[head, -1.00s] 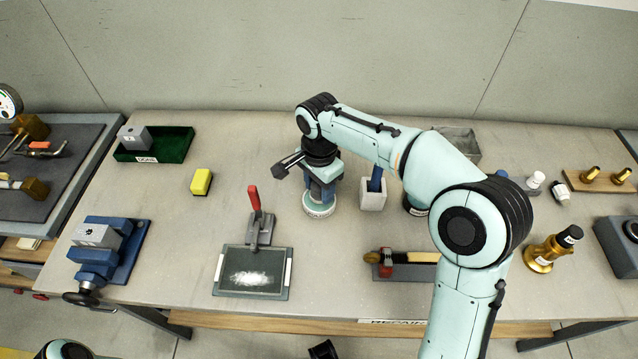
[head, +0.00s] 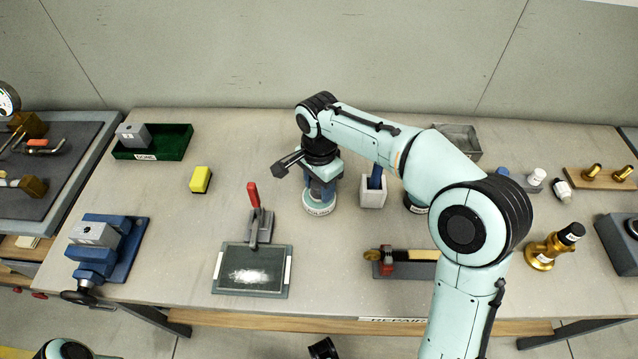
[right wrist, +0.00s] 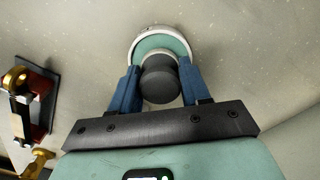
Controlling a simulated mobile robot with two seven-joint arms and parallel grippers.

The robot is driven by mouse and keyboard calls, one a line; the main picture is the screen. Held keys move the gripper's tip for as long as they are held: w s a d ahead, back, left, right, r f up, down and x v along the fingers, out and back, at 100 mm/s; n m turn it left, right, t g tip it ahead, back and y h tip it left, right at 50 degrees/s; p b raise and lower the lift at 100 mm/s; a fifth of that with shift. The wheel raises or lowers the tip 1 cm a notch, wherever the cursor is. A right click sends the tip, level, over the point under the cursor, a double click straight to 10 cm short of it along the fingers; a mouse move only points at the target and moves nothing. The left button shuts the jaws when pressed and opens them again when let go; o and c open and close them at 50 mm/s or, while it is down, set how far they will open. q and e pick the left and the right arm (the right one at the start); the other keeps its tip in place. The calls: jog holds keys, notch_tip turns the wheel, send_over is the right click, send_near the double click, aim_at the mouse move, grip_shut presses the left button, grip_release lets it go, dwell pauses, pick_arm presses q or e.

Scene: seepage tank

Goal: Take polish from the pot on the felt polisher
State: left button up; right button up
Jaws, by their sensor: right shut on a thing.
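My right gripper (head: 320,190) points down over the polish pot (head: 318,208), a low round pot with a pale label on its side. In the right wrist view, the blue fingers are shut on the dark knob of the felt polisher (right wrist: 160,84). A pale part shows below the knob, inside the ring of the pot (right wrist: 134,57), whose inside looks green. The polisher's lower face is hidden, so I cannot tell whether it touches the polish. My left gripper is not in view.
A pale holder (head: 373,196) with a blue-handled tool stands close right of the pot. A blue vise (head: 125,262), yellow block (head: 201,179) and green tray (head: 180,142) stand farther left.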

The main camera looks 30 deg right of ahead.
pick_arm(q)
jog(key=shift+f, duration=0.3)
pick_arm(e)
jog(key=shift+f, duration=0.45)
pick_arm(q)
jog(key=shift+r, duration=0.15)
pick_arm(e)
jog(key=shift+f, duration=0.1)
dwell(0.8)
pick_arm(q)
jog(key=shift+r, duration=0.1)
pick_arm(e)
notch_tip(320, 180, up, 7)
jog(key=p, duration=0.5)
jog(key=shift+p, duration=0.4)
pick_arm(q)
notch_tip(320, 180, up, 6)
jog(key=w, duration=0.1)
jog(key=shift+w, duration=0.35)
